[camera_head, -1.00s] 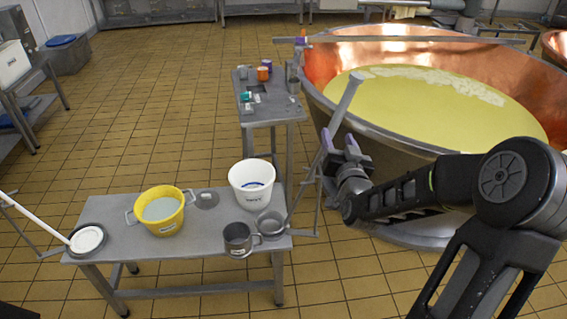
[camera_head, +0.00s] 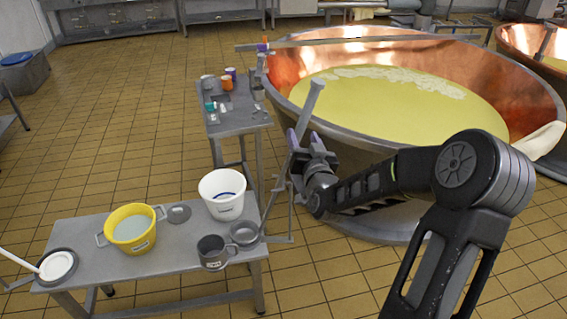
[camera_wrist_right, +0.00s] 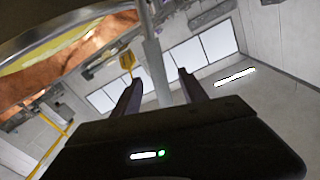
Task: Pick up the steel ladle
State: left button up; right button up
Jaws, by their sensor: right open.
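The steel ladle (camera_head: 311,99) leans with its long grey handle slanting up to the right from the low bench. Its bowl appears to be the round steel cup (camera_head: 244,234) at the bench's right end. My right gripper (camera_head: 305,143) is open at the upper handle, in front of the vat. In the right wrist view the handle (camera_wrist_right: 152,52) runs down between the two open fingers (camera_wrist_right: 160,92); I cannot tell whether either finger touches it. My left gripper is out of view.
The low bench (camera_head: 190,255) holds a yellow bucket (camera_head: 132,228), a white bucket (camera_head: 222,196), a steel jug (camera_head: 213,252) and a white-handled round tool (camera_head: 57,266). A small side table (camera_head: 235,124) carries cups. The copper vat (camera_head: 290,72) stands close behind my gripper.

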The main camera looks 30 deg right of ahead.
aim_at(301, 131)
jog(key=p+x, duration=0.2)
jog(key=x, duration=0.2)
jog(key=shift+d+f, duration=0.1)
jog(key=shift+d, duration=0.05)
jog(key=shift+w+d+f, duration=0.1)
jog(key=shift+w+d, duration=0.05)
jog(key=shift+w, duration=0.3)
grip_shut()
dwell(0.4)
